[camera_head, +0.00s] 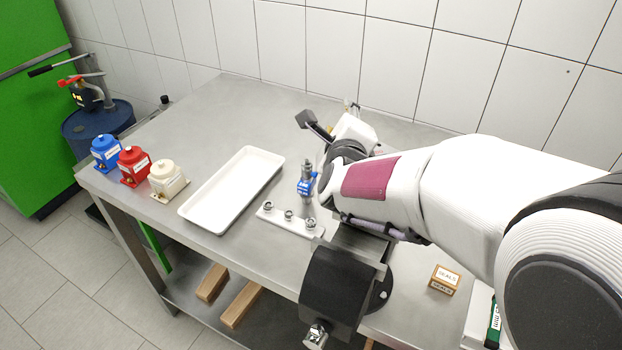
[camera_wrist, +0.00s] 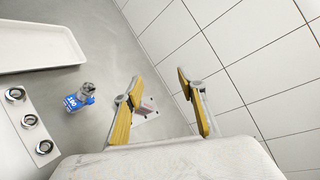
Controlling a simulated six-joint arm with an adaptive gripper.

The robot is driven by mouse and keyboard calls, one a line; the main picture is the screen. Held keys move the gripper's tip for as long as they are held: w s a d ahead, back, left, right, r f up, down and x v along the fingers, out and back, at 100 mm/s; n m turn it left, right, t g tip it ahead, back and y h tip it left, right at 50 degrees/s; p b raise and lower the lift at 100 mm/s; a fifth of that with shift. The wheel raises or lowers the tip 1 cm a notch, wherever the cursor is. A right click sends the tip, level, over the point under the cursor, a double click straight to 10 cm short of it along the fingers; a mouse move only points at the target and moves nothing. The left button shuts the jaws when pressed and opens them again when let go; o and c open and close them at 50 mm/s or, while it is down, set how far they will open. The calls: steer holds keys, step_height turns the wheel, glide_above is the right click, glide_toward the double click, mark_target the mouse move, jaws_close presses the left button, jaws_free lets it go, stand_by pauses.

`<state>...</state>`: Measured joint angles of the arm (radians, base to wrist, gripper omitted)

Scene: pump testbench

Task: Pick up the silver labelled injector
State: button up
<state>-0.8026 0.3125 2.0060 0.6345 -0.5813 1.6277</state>
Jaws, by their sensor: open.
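The silver injector (camera_head: 307,188) with a blue label stands on the steel table, just behind the white holder strip in the head view. In the wrist view the injector (camera_wrist: 84,95) is left of my gripper (camera_wrist: 161,80), apart from both fingers.
The holder strip (camera_head: 268,213) has several ringed sockets. A white tray (camera_head: 213,221) lies left of it. Blue (camera_head: 106,153), red (camera_head: 133,166) and cream (camera_head: 168,181) pumps stand at the left edge. A seals box (camera_head: 445,280) is right. A small pale object (camera_wrist: 150,109) shows behind one finger.

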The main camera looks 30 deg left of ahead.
steer(key=a+f+m, duration=0.1)
steer(key=a, duration=0.1)
steer(key=s+a+f+m+t, duration=0.1)
steer(key=a+f+m, duration=0.1)
steer(key=a, duration=0.1)
steer(key=a+f+m, duration=0.1)
steer(key=a+m, duration=0.1)
steer(key=a, duration=0.1)
steer(key=shift+s+f+t, duration=0.3)
steer(key=shift+s+f, duration=0.05)
steer(key=shift+s, duration=0.05)
steer(key=s+a+f+m+t, duration=0.2)
steer(key=s+a+f+m, duration=0.2)
steer(key=f, duration=0.1)
steer(key=m+h, duration=0.5)
steer(key=m, duration=0.3)
glide_toward(300, 188)
steer(key=shift+t, duration=0.4)
steer(key=w, duration=0.4)
steer(key=shift+w+a+f, duration=0.3)
steer(key=shift+w+f, duration=0.1)
steer(key=shift+w, duration=0.1)
steer(key=shift+w+a+n, duration=0.1)
steer(key=shift+w+n, duration=0.2)
steer(key=shift+w, duration=0.9)
